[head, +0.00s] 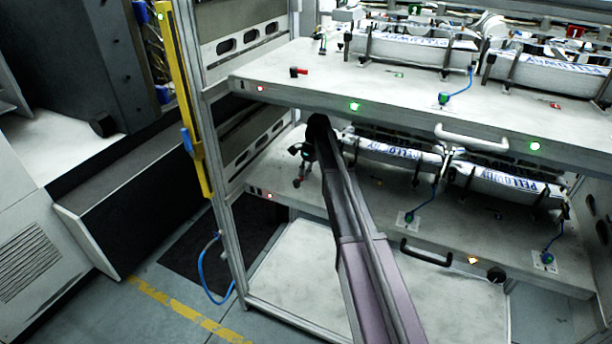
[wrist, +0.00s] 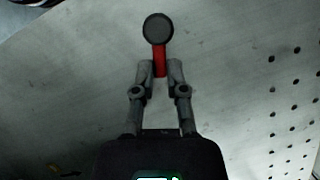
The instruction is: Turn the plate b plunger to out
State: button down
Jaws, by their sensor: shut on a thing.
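The plunger (wrist: 159,54) has a red stem and a round dark knob. It stands out near the top middle of the wrist view, above a pale metal plate (wrist: 90,75). My gripper (wrist: 160,76) is shut on the lower end of the red stem, one finger on each side. In the head view my gripper (head: 299,176) is low over the left end of the lower rack plate (head: 355,205). There the plunger is mostly hidden by the gripper, and I cannot make out its position marking.
The upper plate (head: 330,82) lies above my arm, with a red-and-black plunger (head: 298,72) on its left end. A rack post (head: 222,190) stands left of my gripper. Label units (head: 500,185) fill the lower plate's back right. A black handle (head: 426,254) sits on its front edge.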

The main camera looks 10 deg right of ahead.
aim_at(291, 181)
jog(key=n, duration=0.2)
jog(key=w+a+n+g+h, duration=0.1)
jog(key=shift+n, duration=0.4)
jog(key=n, duration=0.1)
jog(key=n+h, duration=0.1)
jog(key=a+n, duration=0.1)
jog(key=shift+w+n+g, duration=0.25)
jog(key=shift+n+g, duration=0.05)
jog(key=n, duration=0.1)
jog(key=a+n+h, duration=0.1)
jog(key=n, duration=0.1)
jog(key=n+h, duration=0.1)
jog(key=shift+a+n, duration=0.3)
jog(key=shift+s+a+n+h, duration=0.1)
jog(key=shift+a+n+h, duration=0.25)
jog(key=shift+n, duration=0.6)
jog(key=shift+s+a+n+h, duration=0.15)
jog(key=shift+n+h, duration=0.3)
jog(key=shift+n, duration=0.5)
jog(key=shift+w+a, duration=0.1)
jog(key=c, duration=0.7)
grip_release()
jog(key=shift+w, duration=0.1)
